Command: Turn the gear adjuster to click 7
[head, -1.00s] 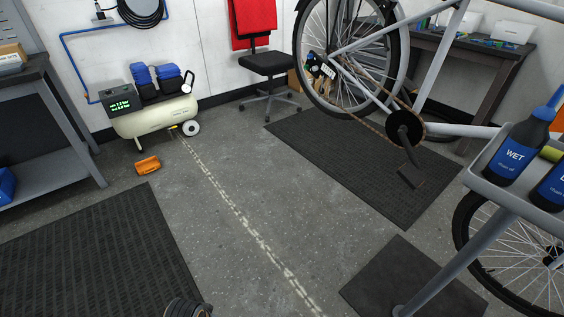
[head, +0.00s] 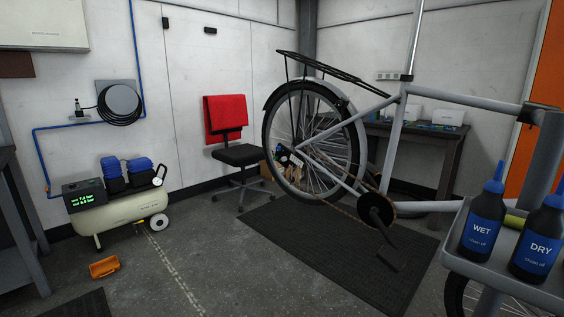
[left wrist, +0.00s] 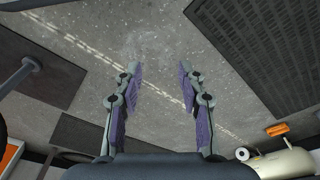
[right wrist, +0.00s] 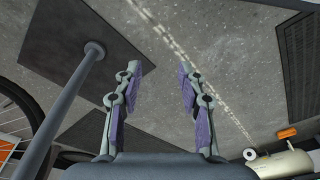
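The bike (head: 397,110) hangs on a stand with its rear wheel (head: 316,142) in the middle of the head view. A small black, blue and white part (head: 284,157) sits near the rear hub; I cannot tell whether it is the gear adjuster, and no click number is readable. My left gripper (left wrist: 165,85) is open and empty in the left wrist view, above the grey floor. My right gripper (right wrist: 158,80) is open and empty in the right wrist view, also above the floor. Neither gripper shows in the head view.
A tray (head: 500,268) with a WET bottle (head: 483,228) and a DRY bottle (head: 538,243) stands at right. A compressor (head: 120,212), orange tray (head: 104,267) and chair (head: 238,155) are at left and centre. A dark mat (head: 340,258) lies under the bike.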

